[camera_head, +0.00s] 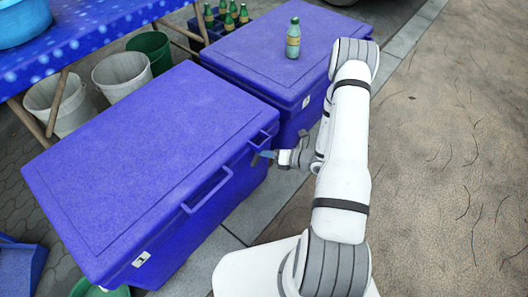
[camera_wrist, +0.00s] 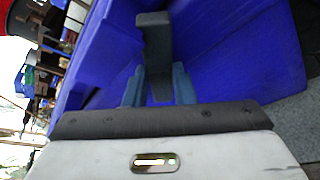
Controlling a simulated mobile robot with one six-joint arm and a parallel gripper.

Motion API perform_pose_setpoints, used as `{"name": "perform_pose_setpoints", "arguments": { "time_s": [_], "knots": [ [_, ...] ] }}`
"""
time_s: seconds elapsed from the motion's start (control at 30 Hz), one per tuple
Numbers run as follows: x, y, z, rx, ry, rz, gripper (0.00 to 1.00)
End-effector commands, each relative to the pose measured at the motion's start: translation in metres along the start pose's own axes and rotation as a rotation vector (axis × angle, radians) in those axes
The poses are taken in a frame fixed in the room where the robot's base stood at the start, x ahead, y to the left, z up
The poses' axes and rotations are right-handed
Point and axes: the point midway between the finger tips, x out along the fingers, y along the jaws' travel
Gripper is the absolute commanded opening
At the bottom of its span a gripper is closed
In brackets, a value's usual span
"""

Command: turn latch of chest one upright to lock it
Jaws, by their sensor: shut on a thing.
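Chest one (camera_head: 135,150) is the near blue chest with its lid down; a small white label (camera_head: 141,259) sits on its front. A blue handle (camera_head: 207,190) is on the same front. My gripper (camera_head: 266,157) is at the far right end of that front. In the wrist view my gripper (camera_wrist: 158,82) is shut on the dark grey latch (camera_wrist: 154,35), with one blue-grey finger on each side. The latch's wider end shows beyond the fingers, against the blue chest wall. In the head view my gripper largely hides the latch, so its tilt is unclear.
A second blue chest (camera_head: 270,60) stands close behind, with a bottle (camera_head: 293,38) on its lid. White buckets (camera_head: 122,76), a green bucket (camera_head: 152,50) and a blue-covered table (camera_head: 85,40) are at the left.

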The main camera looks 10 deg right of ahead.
Motion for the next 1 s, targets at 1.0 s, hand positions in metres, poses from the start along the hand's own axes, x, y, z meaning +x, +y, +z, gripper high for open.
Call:
{"name": "perform_pose_setpoints", "arguments": {
  "time_s": [1.0],
  "knots": [
    [0.0015,0.0041,-0.001,-0.716,-0.003,-0.296,0.01]
  ]
}}
